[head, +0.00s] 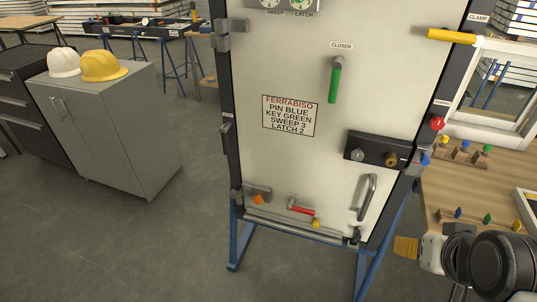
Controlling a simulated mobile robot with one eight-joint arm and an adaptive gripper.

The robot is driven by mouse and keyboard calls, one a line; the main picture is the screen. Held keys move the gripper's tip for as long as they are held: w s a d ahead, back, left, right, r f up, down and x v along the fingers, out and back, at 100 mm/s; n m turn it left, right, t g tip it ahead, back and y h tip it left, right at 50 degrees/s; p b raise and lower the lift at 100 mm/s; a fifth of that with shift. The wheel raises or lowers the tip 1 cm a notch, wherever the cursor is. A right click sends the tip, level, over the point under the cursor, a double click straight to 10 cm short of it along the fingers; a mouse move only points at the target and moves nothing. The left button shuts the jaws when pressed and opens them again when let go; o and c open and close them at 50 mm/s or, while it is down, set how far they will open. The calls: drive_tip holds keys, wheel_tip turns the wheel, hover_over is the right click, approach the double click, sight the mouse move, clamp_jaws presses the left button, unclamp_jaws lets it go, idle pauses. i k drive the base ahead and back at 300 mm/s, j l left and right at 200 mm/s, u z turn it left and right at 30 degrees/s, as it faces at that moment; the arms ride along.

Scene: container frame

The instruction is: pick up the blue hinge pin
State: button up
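Small blue-topped pieces show on the wooden bench (440,185) at the right. One blue piece (466,143) stands in the rear row between a yellow and a green one. Another blue piece (458,212) stands at the left of the front row. A blue knob (425,158) is at the door frame's right edge. I cannot tell which is the hinge pin. A sign (291,115) on the pale door (265,60) reads "PIN BLUE".
The door has a green handle (334,83), a dark latch plate (368,148) and a grey pull handle (367,197). A red knob (437,123) and a yellow clamp handle (451,36) stick out at its right. A grey cabinet (115,125) stands left; floor between is clear.

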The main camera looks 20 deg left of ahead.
sight(465, 143)
drive_tip(key=u, duration=0.6)
drive_tip(key=z, duration=1.25)
drive_tip(key=i+j+z, duration=0.15)
drive_tip(key=i+z, duration=0.15)
drive_tip(key=i+j+z, duration=0.3)
drive_tip(key=i+l, duration=0.05)
drive_tip(key=i, duration=0.05)
